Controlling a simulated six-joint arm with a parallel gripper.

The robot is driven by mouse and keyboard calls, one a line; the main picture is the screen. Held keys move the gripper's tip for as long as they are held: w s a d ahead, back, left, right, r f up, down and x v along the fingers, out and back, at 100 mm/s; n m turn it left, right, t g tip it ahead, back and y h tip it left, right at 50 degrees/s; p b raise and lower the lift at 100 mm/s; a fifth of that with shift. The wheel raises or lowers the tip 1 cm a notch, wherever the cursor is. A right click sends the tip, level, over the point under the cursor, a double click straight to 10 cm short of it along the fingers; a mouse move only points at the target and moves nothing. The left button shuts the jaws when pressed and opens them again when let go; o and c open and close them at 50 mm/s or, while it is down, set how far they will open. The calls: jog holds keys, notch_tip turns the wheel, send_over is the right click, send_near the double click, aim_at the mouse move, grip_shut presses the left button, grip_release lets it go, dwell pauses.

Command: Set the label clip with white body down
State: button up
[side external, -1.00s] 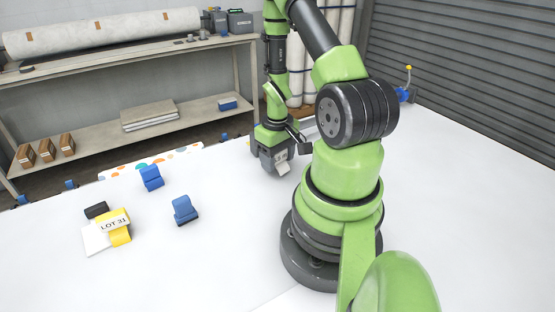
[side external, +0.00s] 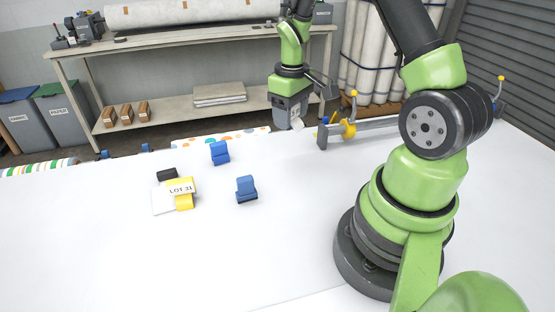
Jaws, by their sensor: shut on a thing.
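My gripper (side external: 292,118) is raised above the far part of the white table (side external: 290,240). It points down and is shut on a small white piece, the label clip with white body (side external: 297,124). Only part of the clip shows below the jaws. It appears to be clear of the table, though the exact gap is hard to judge.
Blue clips stand nearby (side external: 220,153) (side external: 246,190). A grey bar (side external: 378,126) with a yellow part is right of my gripper. The front table is clear.

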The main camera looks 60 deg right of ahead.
jog(key=w+a+n, duration=0.1)
jog(key=w+a, duration=0.2)
send_over(271, 163)
notch_tip(271, 163, down, 5)
jog(key=shift+f, duration=0.2)
jog(key=shift+d+f, duration=0.1)
jog(key=shift+f, duration=2.15)
jog(key=shift+f, duration=0.15)
jog(key=o, duration=0.9)
